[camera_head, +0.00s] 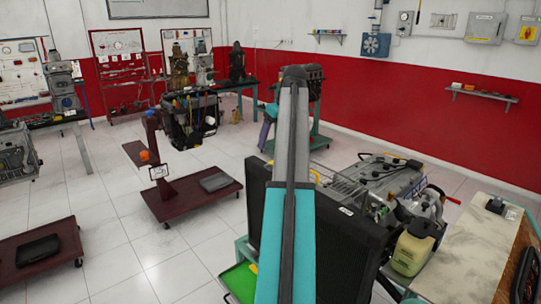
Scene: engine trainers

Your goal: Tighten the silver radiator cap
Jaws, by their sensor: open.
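A large black radiator (346,252) stands upright in the lower middle of the head view, at the near end of an engine trainer (388,178). A small white label sits near its top edge. My teal and grey arm rises in front of the radiator and covers its left-middle part. I cannot make out the silver radiator cap; it is hidden or too small to tell. My gripper does not show in this view.
A yellowish tank with a black top (412,250) stands right of the radiator. A light-topped table (460,270) fills the lower right. Maroon wheeled carts (195,198) stand at left. White tile floor (120,250) is open between them. A green tray (240,282) lies low beside my arm.

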